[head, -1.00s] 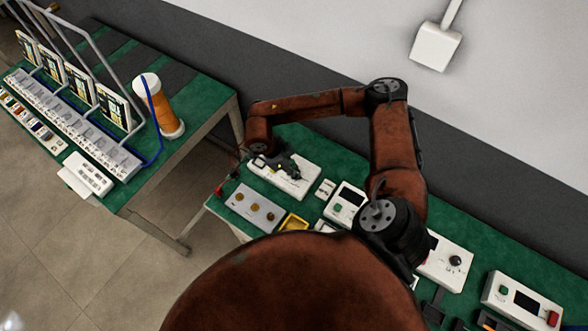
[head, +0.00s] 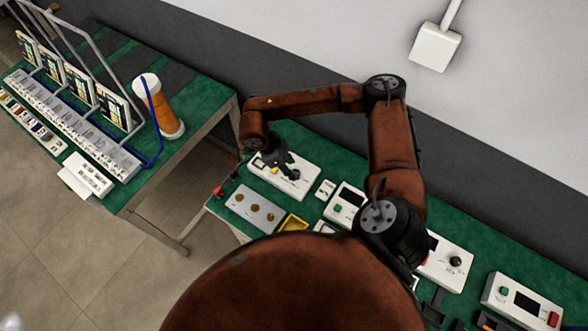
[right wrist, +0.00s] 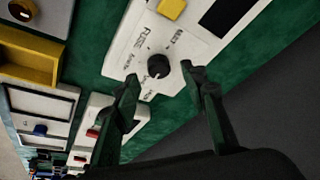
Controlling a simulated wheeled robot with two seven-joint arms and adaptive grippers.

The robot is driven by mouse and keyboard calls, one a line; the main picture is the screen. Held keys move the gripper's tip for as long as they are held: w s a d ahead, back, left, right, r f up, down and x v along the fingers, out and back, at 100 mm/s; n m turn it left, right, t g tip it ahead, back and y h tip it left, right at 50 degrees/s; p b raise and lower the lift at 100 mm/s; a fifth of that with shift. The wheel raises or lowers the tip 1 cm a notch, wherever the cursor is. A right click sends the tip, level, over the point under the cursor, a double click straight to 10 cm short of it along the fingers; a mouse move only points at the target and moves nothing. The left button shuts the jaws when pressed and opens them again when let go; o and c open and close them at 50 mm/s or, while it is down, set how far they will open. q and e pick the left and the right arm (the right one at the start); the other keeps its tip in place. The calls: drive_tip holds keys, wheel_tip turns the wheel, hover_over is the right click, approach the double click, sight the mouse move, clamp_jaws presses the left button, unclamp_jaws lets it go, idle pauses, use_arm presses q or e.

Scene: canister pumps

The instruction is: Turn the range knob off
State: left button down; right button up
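A white device box (head: 308,185) stands on the green bench in the head view. In the right wrist view, its white panel (right wrist: 128,58) carries a round black knob (right wrist: 158,68) with printed labels around it. My right gripper (head: 284,166) is over this box in the head view. In the right wrist view, the right gripper (right wrist: 160,80) is open, with its two dark fingers apart. The knob shows between and slightly beyond the fingertips, and I cannot tell whether they touch it. The small label text is too blurred to read surely. My left gripper is not in view.
A grey plate with round brass parts (head: 240,208) and a yellow tray (head: 293,223) lie near the box. Other white devices (head: 447,264) stand farther right. A second green bench with an orange cylinder (head: 166,112) is at left.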

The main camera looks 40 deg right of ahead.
drive_tip(key=v, duration=0.9)
